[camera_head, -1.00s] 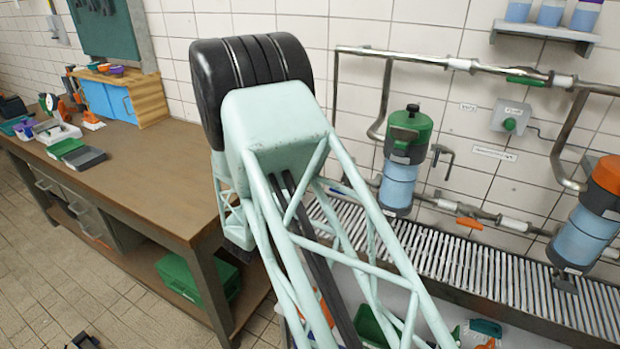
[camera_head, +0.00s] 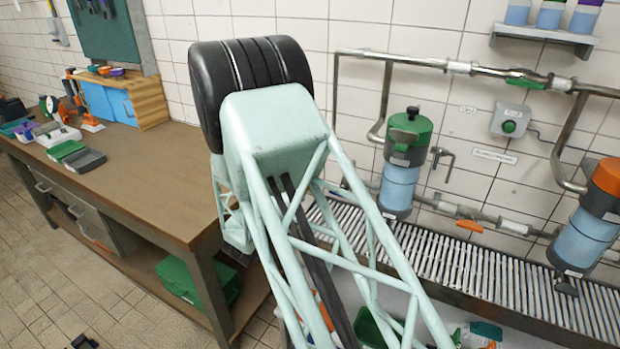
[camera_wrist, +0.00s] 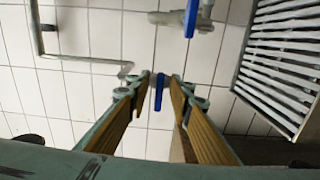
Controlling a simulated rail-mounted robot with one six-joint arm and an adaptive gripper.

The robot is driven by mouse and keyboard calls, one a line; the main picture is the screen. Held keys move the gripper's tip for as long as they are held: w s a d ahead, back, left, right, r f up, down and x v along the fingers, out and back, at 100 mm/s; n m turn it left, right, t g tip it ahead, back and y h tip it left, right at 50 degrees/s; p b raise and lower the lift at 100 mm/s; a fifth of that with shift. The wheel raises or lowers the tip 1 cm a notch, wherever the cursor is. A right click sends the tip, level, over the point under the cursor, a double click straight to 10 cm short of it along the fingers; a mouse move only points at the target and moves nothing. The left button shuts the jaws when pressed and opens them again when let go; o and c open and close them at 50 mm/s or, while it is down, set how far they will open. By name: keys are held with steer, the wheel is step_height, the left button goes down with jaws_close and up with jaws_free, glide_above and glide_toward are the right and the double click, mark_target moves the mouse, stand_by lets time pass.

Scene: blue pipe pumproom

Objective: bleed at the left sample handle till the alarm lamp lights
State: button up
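In the wrist view my gripper (camera_wrist: 160,92) is open, its two tan-padded fingers apart. A narrow blue handle (camera_wrist: 158,87) shows in the gap between the fingertips; I cannot tell whether either finger touches it. A second blue handle (camera_wrist: 191,18) sits on a grey pipe fitting at the top. Neither blue handle is clear in the head view, where my arm covers part of the scene and my gripper is hidden. A small grey wall box (camera_head: 512,119) carries a green dome, possibly the alarm lamp; I see no clear glow on it.
A green-topped canister (camera_head: 402,155) and an orange-topped canister (camera_head: 592,220) hang on the wall pipes. An orange handle (camera_head: 470,225) sits on the lower pipe and a green handle (camera_head: 525,83) on the upper. A slatted drain grate (camera_head: 470,272) runs below. A workbench (camera_head: 150,190) stands left.

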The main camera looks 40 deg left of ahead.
steer(key=s+d, duration=0.2)
steer(key=s, duration=0.9)
steer(key=shift+s, duration=0.35)
steer(key=shift+d, duration=0.1)
